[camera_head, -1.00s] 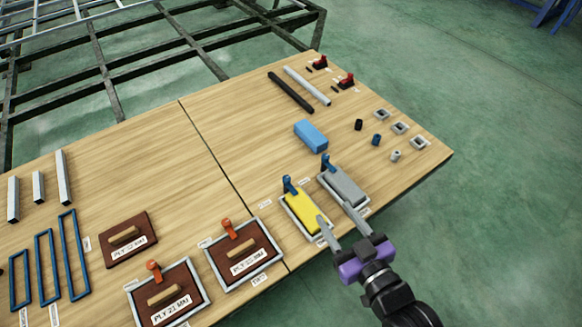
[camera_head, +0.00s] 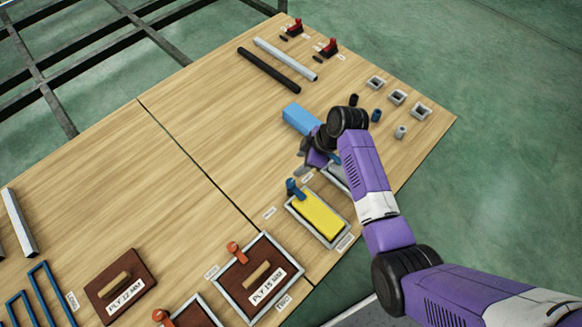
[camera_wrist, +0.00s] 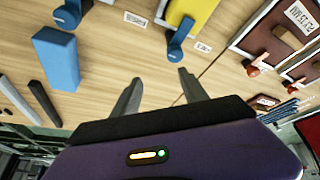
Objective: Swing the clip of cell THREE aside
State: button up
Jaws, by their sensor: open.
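The yellow block (camera_head: 322,215) lies in a grey-framed cell with a blue clip (camera_head: 294,188) at its far edge. The yellow block also shows in the wrist view (camera_wrist: 192,12) with its blue clip (camera_wrist: 178,42). A neighbouring grey cell (camera_head: 336,174) is mostly hidden behind my arm; its blue clip shows in the wrist view (camera_wrist: 68,14). I cannot read which cell is labelled THREE. My gripper (camera_wrist: 160,90) is open and empty above the board. The yellow cell's clip lies beyond its fingertips, apart from them.
A light-blue block (camera_head: 300,119) stands close to my gripper. Ply panels with orange clips, such as the PLY 15 MM panel (camera_head: 262,275), lie to the left. A black bar (camera_head: 268,70) and a pale bar (camera_head: 286,59) lie at the back. Bare wood lies left of the yellow cell.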

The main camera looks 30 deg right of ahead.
aim_at(291, 182)
jog(key=shift+n+g, duration=0.6)
jog(key=shift+n, duration=0.3)
jog(key=shift+s+a+f+b, duration=0.25)
jog(key=shift+a+f, duration=0.35)
jog(key=shift+f, duration=0.7)
jog(key=shift+s+a+f+b, duration=0.1)
jog(key=shift+a+f+b, duration=0.35)
jog(key=shift+f, duration=0.8)
jog(key=shift+s+a+f+b, duration=0.2)
jog(key=shift+a+f, duration=0.5)
jog(key=shift+f, duration=0.6)
grip_shut()
